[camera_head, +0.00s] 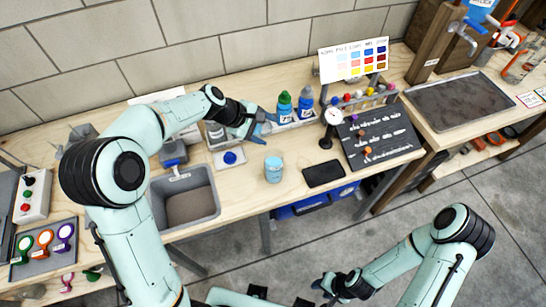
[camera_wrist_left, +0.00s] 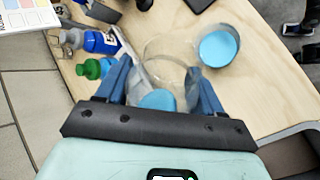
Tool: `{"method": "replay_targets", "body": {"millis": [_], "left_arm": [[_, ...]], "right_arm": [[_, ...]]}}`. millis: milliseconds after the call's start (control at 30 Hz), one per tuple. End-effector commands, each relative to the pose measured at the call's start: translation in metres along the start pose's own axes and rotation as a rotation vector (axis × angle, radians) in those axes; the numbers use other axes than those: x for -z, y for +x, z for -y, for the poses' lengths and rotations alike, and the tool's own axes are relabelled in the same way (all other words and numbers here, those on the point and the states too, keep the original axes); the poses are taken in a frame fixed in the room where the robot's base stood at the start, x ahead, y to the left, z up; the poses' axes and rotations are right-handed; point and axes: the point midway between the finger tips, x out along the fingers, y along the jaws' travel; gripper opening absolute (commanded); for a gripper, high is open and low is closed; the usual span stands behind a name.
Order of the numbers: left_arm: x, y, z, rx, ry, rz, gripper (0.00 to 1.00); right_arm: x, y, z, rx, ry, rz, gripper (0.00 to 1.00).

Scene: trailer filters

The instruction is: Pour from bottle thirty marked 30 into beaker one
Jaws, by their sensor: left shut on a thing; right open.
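My left gripper (camera_head: 258,124) is shut on a clear glass vessel, over the bench left of the bottles. In the left wrist view the clear vessel (camera_wrist_left: 165,50) sits between the fingers, with blue low in it. A beaker with light blue contents (camera_head: 273,168) stands upright on the bench; it also shows in the left wrist view (camera_wrist_left: 218,47). A green-capped bottle (camera_head: 284,107) and a grey-capped blue bottle (camera_head: 305,103) stand behind the gripper. Their label numbers are too small to read. My right gripper (camera_head: 328,285) is open and empty, low in front of the bench.
A small plate with a blue disc (camera_head: 230,158) lies below the left gripper. A grey sink (camera_head: 187,200) is to the left.

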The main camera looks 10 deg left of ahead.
Motion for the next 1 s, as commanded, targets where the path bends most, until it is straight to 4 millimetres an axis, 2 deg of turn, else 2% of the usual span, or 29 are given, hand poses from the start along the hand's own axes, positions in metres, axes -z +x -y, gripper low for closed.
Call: {"method": "replay_targets", "body": {"millis": [1000], "left_arm": [[0.0018,0.0013,0.0006,-0.013,0.039,-0.047,0.18]], "right_arm": [[-0.0037,0.007,-0.0039,-0.002,0.002,0.005,0.43]]}}
